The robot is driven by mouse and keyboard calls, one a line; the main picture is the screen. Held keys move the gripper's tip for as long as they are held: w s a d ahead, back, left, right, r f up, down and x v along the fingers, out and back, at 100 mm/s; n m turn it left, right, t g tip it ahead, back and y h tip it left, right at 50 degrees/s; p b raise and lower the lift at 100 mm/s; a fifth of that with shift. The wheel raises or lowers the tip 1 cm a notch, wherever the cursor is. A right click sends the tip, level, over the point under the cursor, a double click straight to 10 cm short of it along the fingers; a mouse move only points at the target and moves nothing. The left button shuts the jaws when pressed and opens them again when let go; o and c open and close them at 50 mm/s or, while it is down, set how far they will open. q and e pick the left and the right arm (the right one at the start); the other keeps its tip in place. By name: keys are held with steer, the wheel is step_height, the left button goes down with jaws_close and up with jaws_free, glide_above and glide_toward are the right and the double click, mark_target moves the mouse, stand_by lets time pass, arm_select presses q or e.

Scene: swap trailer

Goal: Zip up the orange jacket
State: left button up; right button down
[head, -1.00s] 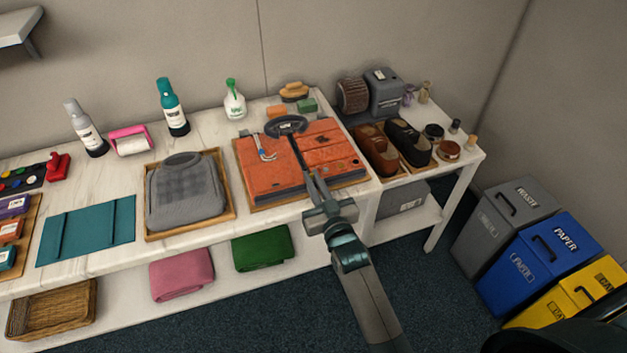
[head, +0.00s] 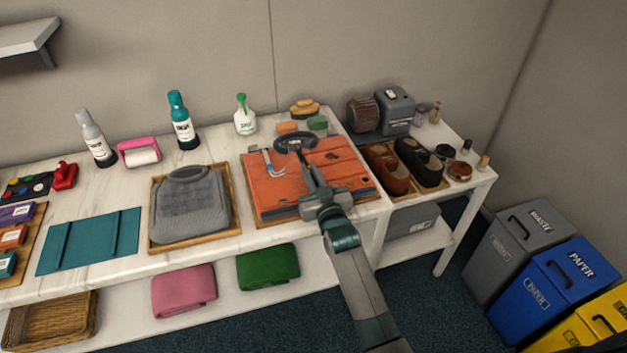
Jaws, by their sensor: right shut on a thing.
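The orange jacket (head: 272,189) lies folded flat on a wooden tray (head: 262,222) on the white table, its dark collar (head: 296,142) at the far side. A dark zip line runs down from the collar toward me. My right gripper (head: 306,166) comes in from the front and reaches over the middle of the jacket, below the collar. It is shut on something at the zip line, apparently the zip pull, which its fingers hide. Its wrist covers the jacket's near middle edge. My left gripper is not in view.
A small white and blue item (head: 267,163) lies on the jacket's left half. A folded grey garment (head: 191,205) on a tray is to the left. Shoes (head: 418,161) are to the right. A green-topped spray bottle (head: 244,118) stands behind.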

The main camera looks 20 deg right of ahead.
steer(key=shift+f, duration=0.1)
steer(key=c, duration=1.8)
jaws_free()
steer(key=shift+s, duration=0.1)
steer(key=s+b, duration=0.1)
steer(key=s, duration=0.3)
steer(key=s+b, duration=0.1)
steer(key=s, duration=0.3)
steer(key=s+b, duration=0.1)
steer(key=s, duration=0.4)
steer(key=shift+d+f, duration=0.1)
steer(key=shift+d, duration=0.15)
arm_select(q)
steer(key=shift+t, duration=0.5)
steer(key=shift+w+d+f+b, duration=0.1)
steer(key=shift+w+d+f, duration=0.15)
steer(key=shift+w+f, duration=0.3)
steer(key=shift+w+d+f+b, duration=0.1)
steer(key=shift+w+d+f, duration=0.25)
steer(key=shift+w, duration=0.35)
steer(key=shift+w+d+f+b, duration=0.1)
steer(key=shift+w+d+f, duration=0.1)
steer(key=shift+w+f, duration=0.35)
arm_select(e)
steer(key=shift+s, duration=2.1)
